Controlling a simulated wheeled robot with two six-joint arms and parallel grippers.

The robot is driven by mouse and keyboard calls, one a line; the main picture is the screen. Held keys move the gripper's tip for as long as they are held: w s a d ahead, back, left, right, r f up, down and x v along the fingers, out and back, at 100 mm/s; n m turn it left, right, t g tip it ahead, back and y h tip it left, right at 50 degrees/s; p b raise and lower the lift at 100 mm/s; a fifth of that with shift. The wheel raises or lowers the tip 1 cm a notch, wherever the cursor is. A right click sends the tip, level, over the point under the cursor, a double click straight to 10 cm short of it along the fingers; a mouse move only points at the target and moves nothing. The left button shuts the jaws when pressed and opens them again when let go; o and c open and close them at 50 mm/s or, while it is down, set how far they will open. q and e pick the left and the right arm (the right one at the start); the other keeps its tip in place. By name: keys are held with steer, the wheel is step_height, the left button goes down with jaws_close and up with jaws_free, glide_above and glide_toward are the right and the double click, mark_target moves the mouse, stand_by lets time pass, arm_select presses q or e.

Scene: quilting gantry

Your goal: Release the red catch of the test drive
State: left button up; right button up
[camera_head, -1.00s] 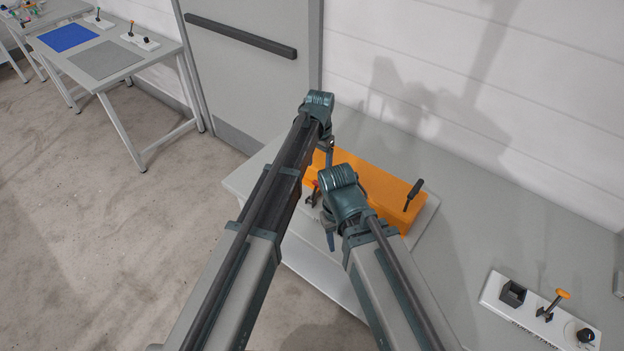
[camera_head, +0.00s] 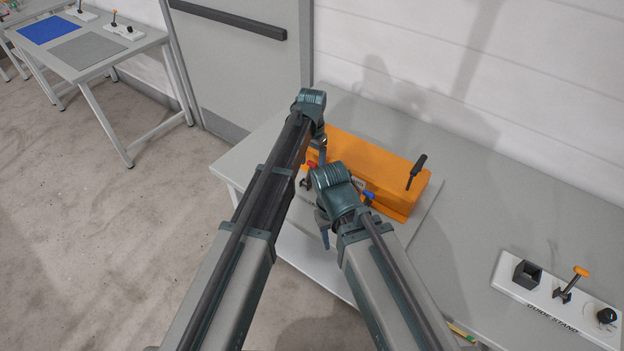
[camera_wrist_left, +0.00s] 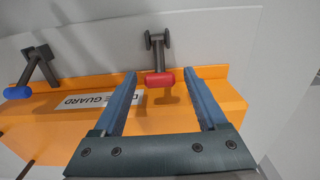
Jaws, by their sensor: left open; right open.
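The red catch (camera_wrist_left: 160,78) is a red crossbar on a dark lever at the edge of the orange drive guard (camera_wrist_left: 200,118). In the left wrist view it lies between the tips of my open left gripper (camera_wrist_left: 161,74), with a gap to the right finger; whether the left finger touches it I cannot tell. In the head view the red catch (camera_head: 312,164) is a small spot, largely hidden by my arms. My right gripper (camera_head: 323,230) is low at the bench's front edge, mostly hidden by its wrist. A blue catch (camera_head: 369,196) sits right of it.
A black handle (camera_head: 416,170) stands up at the guard's right end. A white guide stand (camera_head: 545,307) with a black socket, an orange-topped lever and a knob lies at the right. The grey bench (camera_head: 470,220) between is clear. A door (camera_head: 240,75) and another table (camera_head: 90,55) are behind left.

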mark_target(312, 177)
arm_select(q)
step_height(312, 177, down, 4)
steer(key=b, duration=0.3)
steer(key=shift+f, duration=0.15)
steer(key=shift+c, duration=0.3)
jaws_close()
stand_by(0.9)
